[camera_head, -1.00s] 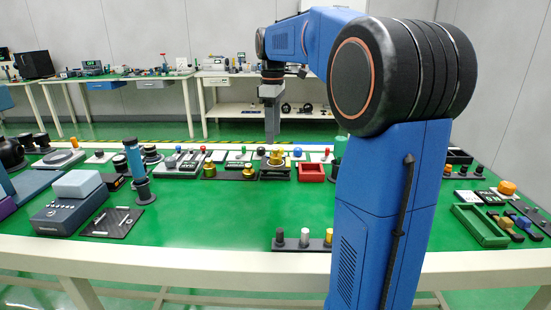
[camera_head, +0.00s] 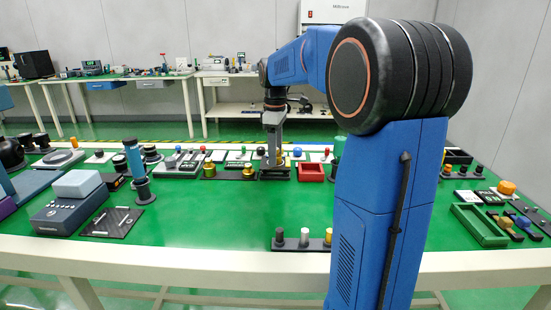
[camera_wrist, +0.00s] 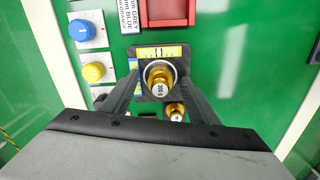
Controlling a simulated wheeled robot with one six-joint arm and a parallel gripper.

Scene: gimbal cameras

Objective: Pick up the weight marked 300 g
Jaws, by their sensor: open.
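A brass weight (camera_wrist: 160,82) sits upright in a dark holder (camera_wrist: 147,95) with a yellow scale strip. Its top marking is small and turned; it looks like 300 g. My gripper (camera_wrist: 160,75) is open, with one finger on each side of this weight; I cannot tell if they touch it. A smaller brass weight (camera_wrist: 175,111) shows closer to the gripper body. In the head view my gripper (camera_head: 273,163) points down over the holder (camera_head: 276,176) and hides the weight there. Two other brass weights, one left (camera_head: 209,171) and one nearer (camera_head: 249,170), stand on a dark rack.
A red tray (camera_head: 311,178) stands just right of the holder. Blue (camera_wrist: 82,30) and yellow (camera_wrist: 93,71) knobs on pale plates lie to the left in the wrist view. A rack of small weights (camera_head: 304,240) stands at the front edge. Green table between is clear.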

